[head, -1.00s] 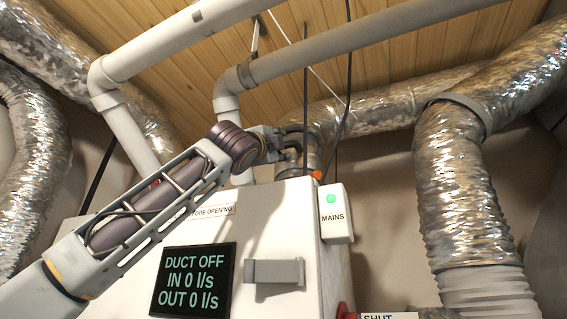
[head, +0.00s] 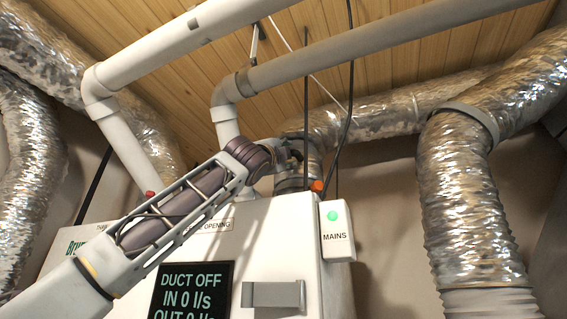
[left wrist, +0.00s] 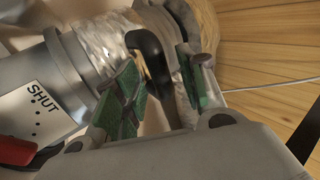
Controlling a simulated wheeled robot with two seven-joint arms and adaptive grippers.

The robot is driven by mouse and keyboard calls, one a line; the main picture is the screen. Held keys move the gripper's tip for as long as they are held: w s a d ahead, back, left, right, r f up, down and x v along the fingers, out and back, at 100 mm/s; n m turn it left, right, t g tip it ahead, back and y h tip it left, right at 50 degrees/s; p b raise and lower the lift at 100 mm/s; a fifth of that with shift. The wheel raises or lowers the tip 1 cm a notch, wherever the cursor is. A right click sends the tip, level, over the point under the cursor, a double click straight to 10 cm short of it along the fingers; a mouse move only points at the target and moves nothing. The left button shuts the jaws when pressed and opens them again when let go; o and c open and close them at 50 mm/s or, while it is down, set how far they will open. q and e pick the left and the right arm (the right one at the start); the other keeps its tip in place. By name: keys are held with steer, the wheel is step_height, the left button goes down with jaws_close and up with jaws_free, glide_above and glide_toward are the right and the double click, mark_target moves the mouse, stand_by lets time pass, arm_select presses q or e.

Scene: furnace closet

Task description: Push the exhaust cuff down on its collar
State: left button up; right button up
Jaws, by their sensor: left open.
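The grey exhaust cuff and collar (head: 294,184) stand at the lower end of a silver duct on top of the white cabinet. In the head view my left gripper (head: 294,153) is beside this duct end, just above the cabinet top, and partly hides it. In the left wrist view my gripper (left wrist: 157,84) is open, its green pads apart, with a black curved loop (left wrist: 147,52) between or just beyond them. A grey cylinder (left wrist: 28,65) marked SHUT lies left of the pads, with a rim towards the silver duct (left wrist: 97,43). I cannot tell whether the pads touch anything.
The white cabinet (head: 265,235) carries a display (head: 190,290), a grey handle (head: 273,295) and a MAINS box (head: 337,230). Pale pipes (head: 180,45) cross overhead, and a black cable (head: 344,140) hangs near the gripper. A large silver duct (head: 465,200) is at the right.

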arm_select(q)
jaws_close()
stand_by(0.4)
